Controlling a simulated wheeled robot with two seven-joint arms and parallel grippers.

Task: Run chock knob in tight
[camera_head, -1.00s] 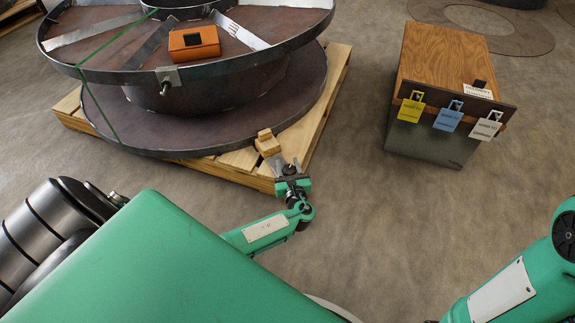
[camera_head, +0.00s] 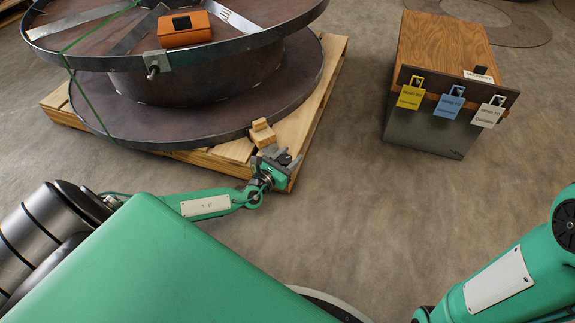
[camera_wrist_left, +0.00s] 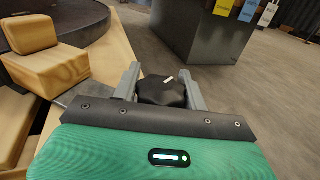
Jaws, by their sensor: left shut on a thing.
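The chock knob (camera_wrist_left: 163,90) is black and lobed, with a small white mark on top. In the left wrist view it sits between the two grey fingers of my left gripper (camera_wrist_left: 160,86), which is shut on it. In the head view my left gripper (camera_head: 279,160) is at the pallet's near right corner, beside the wooden chock (camera_head: 262,133). The chock also shows in the left wrist view (camera_wrist_left: 47,72), left of the fingers, as stepped wood blocks. The knob's underside and shaft are hidden. My right arm shows at the lower right, but its gripper is out of view.
A large steel reel (camera_head: 190,118) stands on a wooden pallet (camera_head: 312,120), with an orange box (camera_head: 184,30) on its upper flange. A wood-topped cabinet (camera_head: 425,125) with yellow, blue and white tags stands at right. The floor between is clear.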

